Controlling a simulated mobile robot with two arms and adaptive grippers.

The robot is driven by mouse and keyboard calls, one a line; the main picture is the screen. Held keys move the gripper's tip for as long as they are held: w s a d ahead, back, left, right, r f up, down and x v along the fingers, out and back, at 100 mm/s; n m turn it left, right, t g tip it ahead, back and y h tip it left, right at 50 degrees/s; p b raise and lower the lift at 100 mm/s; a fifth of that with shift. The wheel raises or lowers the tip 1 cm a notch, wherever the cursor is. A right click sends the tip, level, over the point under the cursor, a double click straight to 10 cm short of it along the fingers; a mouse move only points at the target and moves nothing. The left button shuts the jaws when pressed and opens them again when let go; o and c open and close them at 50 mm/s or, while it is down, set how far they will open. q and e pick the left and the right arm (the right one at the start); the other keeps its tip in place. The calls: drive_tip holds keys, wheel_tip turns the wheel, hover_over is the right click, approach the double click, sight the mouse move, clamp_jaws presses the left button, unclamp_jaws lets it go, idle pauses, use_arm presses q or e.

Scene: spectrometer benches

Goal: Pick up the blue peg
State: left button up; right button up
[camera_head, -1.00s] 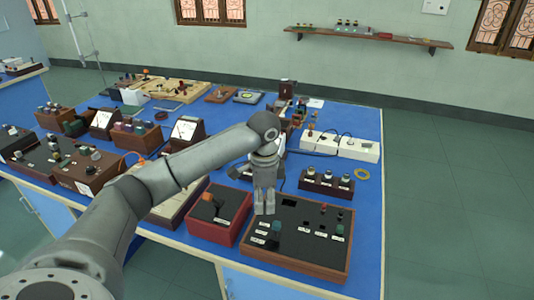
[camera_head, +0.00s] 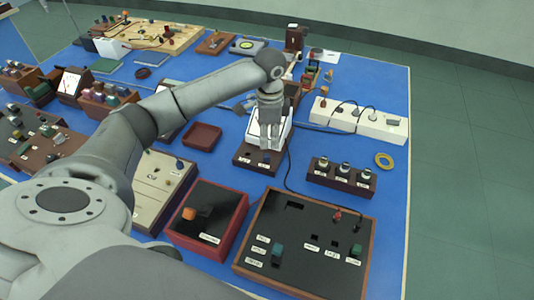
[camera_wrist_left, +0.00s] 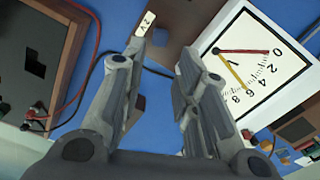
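My left gripper (camera_head: 269,143) is over the front of a meter stand (camera_head: 245,163) with a brown base. In the left wrist view its two fingers (camera_wrist_left: 160,62) are spread apart with nothing between them. The meter's white dial (camera_wrist_left: 250,58) is right of the fingers there. A small dark blue knob (camera_head: 180,164) stands on the beige board left of the gripper. My right gripper is not in view.
A black-topped box (camera_head: 310,262) and a red box (camera_head: 225,228) stand in front. A dark cable (camera_head: 289,181) runs beside the meter.

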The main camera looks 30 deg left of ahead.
sight(268, 155)
use_arm(q)
wheel_tip(268, 155, down, 7)
drive_tip(key=shift+s+a+f+p, duration=0.1)
drive_tip(key=shift+s+f+p, duration=0.05)
drive_tip(key=shift+p, duration=0.5)
drive_tip(key=c, duration=0.6)
